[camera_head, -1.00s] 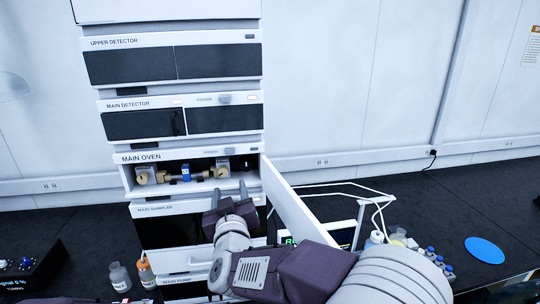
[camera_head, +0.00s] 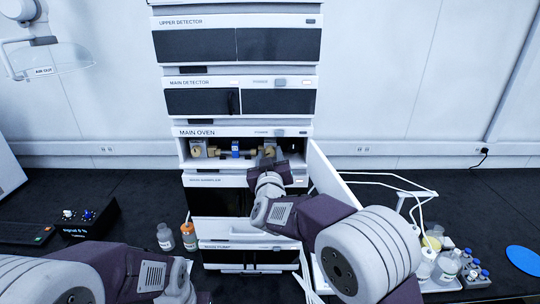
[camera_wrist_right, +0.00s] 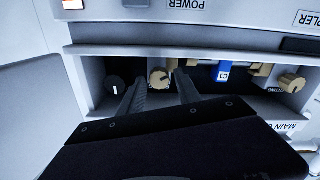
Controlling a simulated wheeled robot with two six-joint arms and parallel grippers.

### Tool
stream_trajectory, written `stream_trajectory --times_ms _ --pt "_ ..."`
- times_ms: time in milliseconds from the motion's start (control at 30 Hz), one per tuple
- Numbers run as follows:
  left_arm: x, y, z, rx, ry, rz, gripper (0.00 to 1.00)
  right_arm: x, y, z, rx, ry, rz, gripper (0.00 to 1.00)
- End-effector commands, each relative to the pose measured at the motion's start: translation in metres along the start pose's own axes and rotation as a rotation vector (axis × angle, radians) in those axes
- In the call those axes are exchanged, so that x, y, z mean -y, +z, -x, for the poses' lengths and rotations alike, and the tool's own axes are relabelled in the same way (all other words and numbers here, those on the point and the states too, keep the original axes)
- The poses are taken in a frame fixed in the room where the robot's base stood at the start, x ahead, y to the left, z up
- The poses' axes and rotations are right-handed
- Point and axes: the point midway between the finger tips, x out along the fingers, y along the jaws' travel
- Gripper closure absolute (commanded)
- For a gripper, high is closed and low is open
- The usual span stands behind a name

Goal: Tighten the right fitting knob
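The main oven (camera_head: 205,132) is open. Inside it, the brass-coloured right fitting knob (camera_head: 269,150) sits at the right end of a line with a blue C1 column piece (camera_head: 236,149), and the left fitting knob (camera_head: 196,151) is at the other end. My right gripper (camera_head: 267,157) reaches into the oven at the right knob and partly covers it. The right wrist view is upside down; there the right knob (camera_wrist_right: 159,77) lies between my two open fingertips (camera_wrist_right: 158,75). I cannot tell whether they touch it. My left arm shows low in the head view; its fingers are hidden.
The oven's open door (camera_head: 325,175) stands just right of my right arm. A dark round knob (camera_wrist_right: 115,85) is beside the fittings in the wrist view. Bottles (camera_head: 188,236) stand left of the stack, and a tray (camera_head: 450,284) of bottles and vials stands right.

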Motion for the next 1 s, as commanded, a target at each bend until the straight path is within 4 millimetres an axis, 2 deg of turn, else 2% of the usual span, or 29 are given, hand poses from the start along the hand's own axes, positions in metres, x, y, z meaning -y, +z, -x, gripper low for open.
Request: stream_trajectory --times_ms 33,100,133,367,567,1000 --pt "0.0 0.0 0.0 0.0 0.0 0.0 0.51 0.0 0.0 0.0 0.0 0.0 0.0 0.78" --pt "0.0 0.0 0.0 0.0 0.0 0.0 0.51 0.0 0.0 0.0 0.0 0.0 0.0 0.97" --pt "0.0 0.0 0.0 0.0 0.0 0.0 0.51 0.0 0.0 0.0 0.0 0.001 0.0 1.0" --pt "0.0 0.0 -0.002 0.0 0.0 0.0 0.51 0.0 0.001 0.0 0.0 0.001 -0.014 1.0" --pt "0.0 0.001 -0.011 0.0 0.0 0.0 0.51 0.0 0.002 0.0 -0.002 0.0 -0.092 1.0" --pt "0.001 0.004 -0.043 0.0 0.0 0.0 0.51 0.001 0.003 0.0 -0.002 0.0 -0.476 1.0"
